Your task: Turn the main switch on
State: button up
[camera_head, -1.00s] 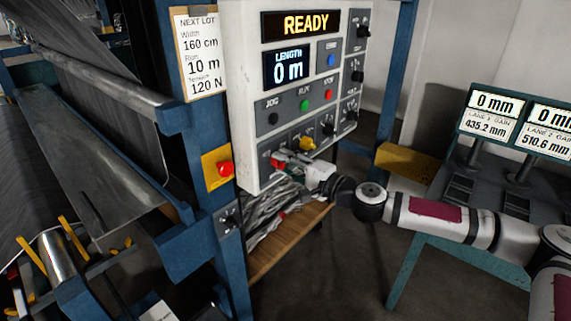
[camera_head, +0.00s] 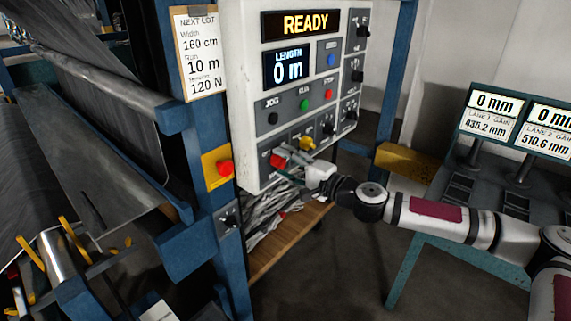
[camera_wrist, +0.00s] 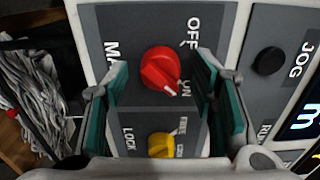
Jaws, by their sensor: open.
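The main switch is a red rotary knob (camera_wrist: 160,70) on a grey plate, with OFF and ON printed beside it. Its pointed end and white mark face the ON label. In the head view, it shows at the lower left of the white control panel (camera_head: 240,100), partly hidden by my gripper (camera_head: 285,165). In the wrist view, my gripper (camera_wrist: 163,72) is open, with its teal finger pads on either side of the knob and visible gaps to it. I cannot tell how far the fingertips are from the plate. The panel display (camera_head: 305,24) reads READY.
A yellow LOCK knob (camera_wrist: 161,145) sits close to the red knob, between my finger bases in the wrist view. A black JOG button (camera_wrist: 268,61) is to the right. A red button on a yellow plate (camera_head: 224,168) is on the blue post. Grey rags (camera_head: 270,215) lie below the panel.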

jog(key=v, duration=1.1)
jog(key=shift+s+d, duration=0.3)
